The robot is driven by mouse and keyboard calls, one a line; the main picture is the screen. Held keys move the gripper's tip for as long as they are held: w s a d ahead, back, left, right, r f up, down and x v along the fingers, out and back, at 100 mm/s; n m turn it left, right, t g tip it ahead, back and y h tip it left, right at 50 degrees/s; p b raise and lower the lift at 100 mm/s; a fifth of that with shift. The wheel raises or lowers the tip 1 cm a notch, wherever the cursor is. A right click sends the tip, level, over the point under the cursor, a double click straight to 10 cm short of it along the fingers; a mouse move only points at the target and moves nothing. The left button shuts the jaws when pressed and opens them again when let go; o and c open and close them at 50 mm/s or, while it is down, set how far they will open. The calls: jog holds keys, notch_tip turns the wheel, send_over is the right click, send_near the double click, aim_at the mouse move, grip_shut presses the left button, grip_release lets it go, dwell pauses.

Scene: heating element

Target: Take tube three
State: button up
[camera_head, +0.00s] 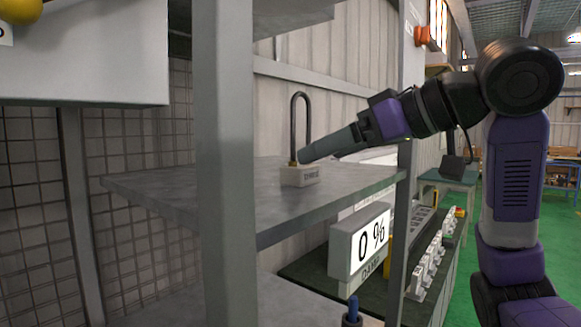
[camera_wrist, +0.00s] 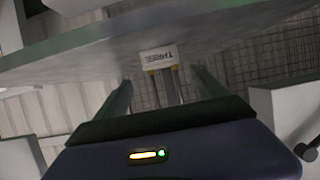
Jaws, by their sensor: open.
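Tube three is a dark, upright U-shaped tube (camera_head: 294,110) with brass-coloured lower ends. It stands in a small white block labelled THREE (camera_head: 300,176) on a grey shelf (camera_head: 200,187). My gripper (camera_head: 304,156) is low beside the tube's base, just above the block, coming from the right. In the wrist view the label block (camera_wrist: 158,57) and the tube's two legs show between my open fingers (camera_wrist: 161,82). I cannot tell whether the fingertips reach around the legs or stop short. The wrist view hides the tube's bend behind my gripper body.
A grey shelf post (camera_head: 225,170) stands in front, left of the tube. The shelf surface around the block looks clear.

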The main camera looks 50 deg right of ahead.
aim_at(301, 167)
jog(key=x, duration=0.3)
jog(key=p+x, duration=0.1)
jog(key=x, duration=0.3)
jog(key=shift+s+a+f, duration=0.2)
jog(key=shift+s+f, duration=0.05)
jog(key=shift+f, duration=0.15)
jog(key=c, duration=1.7)
jog(key=shift+r, duration=0.2)
